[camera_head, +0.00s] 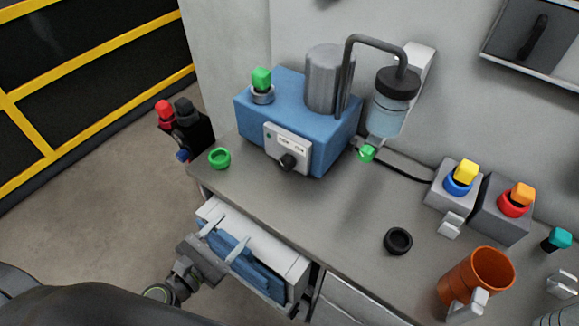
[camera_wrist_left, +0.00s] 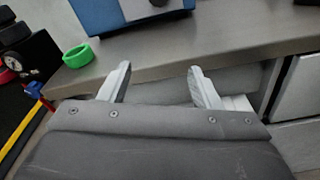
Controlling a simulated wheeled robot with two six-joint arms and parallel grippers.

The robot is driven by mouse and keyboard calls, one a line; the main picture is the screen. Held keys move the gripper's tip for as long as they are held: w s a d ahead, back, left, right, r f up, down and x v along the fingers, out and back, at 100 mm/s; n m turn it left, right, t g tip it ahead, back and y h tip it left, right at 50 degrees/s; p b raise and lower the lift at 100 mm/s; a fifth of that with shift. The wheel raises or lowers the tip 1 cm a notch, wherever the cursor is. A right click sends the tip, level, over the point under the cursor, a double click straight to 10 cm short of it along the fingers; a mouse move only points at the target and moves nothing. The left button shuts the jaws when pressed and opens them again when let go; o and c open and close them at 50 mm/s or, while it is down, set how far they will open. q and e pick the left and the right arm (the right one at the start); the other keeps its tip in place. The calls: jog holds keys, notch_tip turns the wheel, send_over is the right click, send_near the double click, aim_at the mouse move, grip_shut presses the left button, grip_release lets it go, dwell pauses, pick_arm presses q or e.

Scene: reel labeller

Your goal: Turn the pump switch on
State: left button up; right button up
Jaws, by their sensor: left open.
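The pump is a blue box (camera_head: 253,117) with a grey cylinder on top, standing at the back left of the grey worktop. Its front carries a pale panel (camera_head: 297,146) with a black knob switch (camera_head: 287,162); which way the knob is set I cannot tell. The lower part of the blue box shows at the top of the left wrist view (camera_wrist_left: 100,14), with part of the knob (camera_wrist_left: 158,2). My left gripper (camera_head: 222,238) is open and empty, in front of and below the worktop edge, over an open drawer. Its two fingers (camera_wrist_left: 162,84) point towards the worktop. My right gripper is not in view.
The open drawer (camera_head: 304,262) holds something blue. A green ring (camera_head: 219,158) and a black ring (camera_head: 398,241) lie on the worktop. An orange mug (camera_head: 481,272) and grey blocks with coloured tops (camera_head: 502,222) stand at right. The worktop before the pump is mostly clear.

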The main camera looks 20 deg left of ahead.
pick_arm(q)
notch_tip(320, 180, up, 4)
jog(key=n+t+h, duration=0.1)
jog(key=p, duration=0.5)
send_near(284, 167)
jog(key=x, duration=0.7)
jog(key=shift+r, duration=0.15)
jog(key=shift+w+d, duration=0.2)
jog(key=shift+w, duration=0.45)
jog(key=c, duration=1)
